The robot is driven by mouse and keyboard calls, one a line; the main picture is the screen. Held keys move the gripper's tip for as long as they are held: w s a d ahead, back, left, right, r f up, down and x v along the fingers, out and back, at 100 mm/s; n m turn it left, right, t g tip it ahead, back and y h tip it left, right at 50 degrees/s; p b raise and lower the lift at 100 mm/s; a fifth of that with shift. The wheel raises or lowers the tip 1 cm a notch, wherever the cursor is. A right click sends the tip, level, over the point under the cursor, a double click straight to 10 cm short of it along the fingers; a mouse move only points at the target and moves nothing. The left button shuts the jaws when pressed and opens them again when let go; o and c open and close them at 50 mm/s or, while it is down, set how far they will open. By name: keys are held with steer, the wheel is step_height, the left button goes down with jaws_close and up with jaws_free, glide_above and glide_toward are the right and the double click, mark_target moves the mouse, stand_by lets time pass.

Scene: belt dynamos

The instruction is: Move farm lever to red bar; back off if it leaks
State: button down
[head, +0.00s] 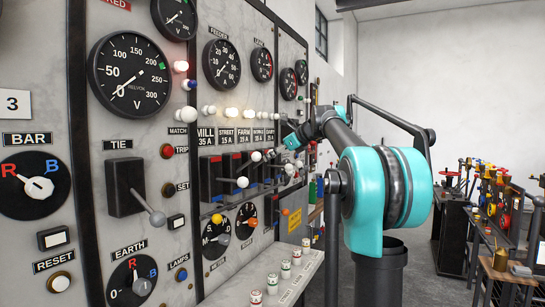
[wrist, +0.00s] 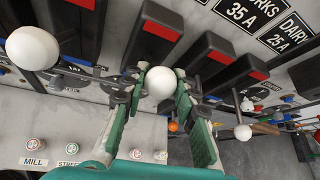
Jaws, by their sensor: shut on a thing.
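The FARM 15 A label (head: 243,135) is on the marble panel in the head view, in a row of feeder labels above dark lever switches. In the wrist view my gripper (wrist: 160,83) is shut on a white ball knob (wrist: 160,81), with a green-padded finger on each side. The knob is in front of a dark switch housing with a red strip (wrist: 150,27). By its place left of the works and dairy switches it appears to be the farm lever. Its label is outside the wrist view. In the head view my arm hides the fingertips.
Neighbouring lever knobs stand close on the left (wrist: 33,47) and right (wrist: 243,132). A reddish lamp (head: 181,66) and a blue lamp (head: 188,84) are on the panel. Two warm lamps (head: 231,112) (head: 248,113) look lit. Labelled buttons (head: 272,281) line the ledge below.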

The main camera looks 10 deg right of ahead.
steer(key=shift+r, duration=0.1)
steer(key=c, duration=1.1)
jaws_free()
steer(key=shift+c, duration=0.2)
steer(key=v, duration=1.2)
